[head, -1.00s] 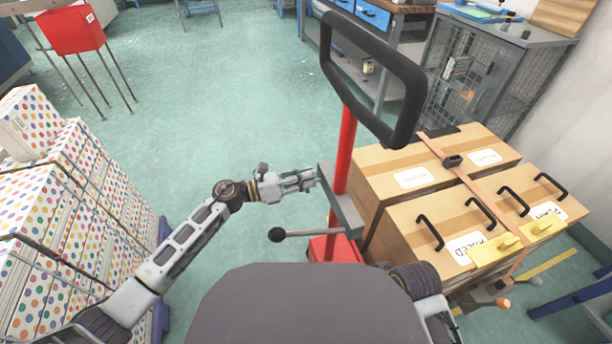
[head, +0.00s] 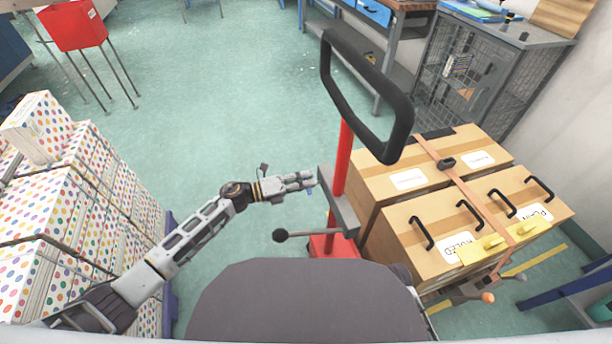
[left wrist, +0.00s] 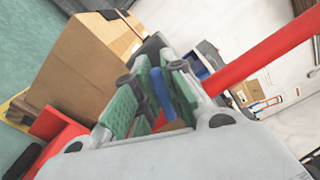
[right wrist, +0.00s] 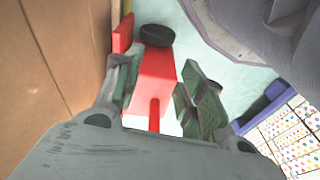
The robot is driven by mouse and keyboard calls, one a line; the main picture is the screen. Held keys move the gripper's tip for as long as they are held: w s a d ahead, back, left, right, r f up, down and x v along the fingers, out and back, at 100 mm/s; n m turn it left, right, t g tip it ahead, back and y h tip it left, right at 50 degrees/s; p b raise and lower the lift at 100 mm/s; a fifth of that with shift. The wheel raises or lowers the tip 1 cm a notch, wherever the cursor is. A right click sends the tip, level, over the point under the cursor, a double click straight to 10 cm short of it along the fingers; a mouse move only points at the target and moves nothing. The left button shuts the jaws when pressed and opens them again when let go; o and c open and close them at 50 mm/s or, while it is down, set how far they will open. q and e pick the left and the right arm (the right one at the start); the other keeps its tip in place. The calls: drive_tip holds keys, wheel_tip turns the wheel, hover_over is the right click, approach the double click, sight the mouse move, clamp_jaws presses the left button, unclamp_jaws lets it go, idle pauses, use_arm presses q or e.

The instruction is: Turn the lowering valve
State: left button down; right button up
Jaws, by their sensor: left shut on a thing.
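A red-masted lift truck (head: 343,155) with a black loop handle (head: 408,120) stands right of centre. A grey bracket on the mast carries a thin lever with a black ball knob (head: 280,236). My left gripper (head: 310,183) is just left of the mast. In the left wrist view its green pads (left wrist: 156,100) are shut on a slim blue handle (left wrist: 163,95); I cannot tell for sure that this is the lowering valve. My right gripper (right wrist: 160,95) is open and empty, with the truck's red base (right wrist: 155,80) beyond its pads. In the head view the right gripper is hidden.
Strapped brown cartons (head: 405,180) with black handles sit on the truck, right of the mast. Dotted white boxes (head: 60,205) are stacked at the left. A wire cabinet (head: 480,75) stands behind at the right. The green floor (head: 210,100) between is clear.

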use_arm(q)
drive_tip(key=shift+w+n+p, duration=0.1)
drive_tip(key=shift+n+p, duration=0.2)
drive_tip(key=shift+n, duration=0.2)
drive_tip(key=shift+f+n+p, duration=0.15)
drive_tip(key=shift+n+p, duration=0.35)
drive_tip(key=shift+n, duration=0.4)
use_arm(e)
drive_tip(key=shift+s+d+f, duration=0.1)
drive_tip(key=shift+d+f, duration=0.15)
drive_tip(key=shift+f, duration=0.9)
drive_tip(key=shift+s+d+f, duration=0.1)
drive_tip(key=shift+d+f, duration=0.1)
drive_tip(key=shift+f, duration=0.9)
drive_tip(key=shift+w, duration=0.1)
use_arm(q)
drive_tip(key=c, duration=1.5)
unclamp_jaws()
drive_tip(key=shift+a+f, duration=0.1)
drive_tip(key=shift+v, duration=5.95)
use_arm(e)
drive_tip(key=shift+f, duration=0.1)
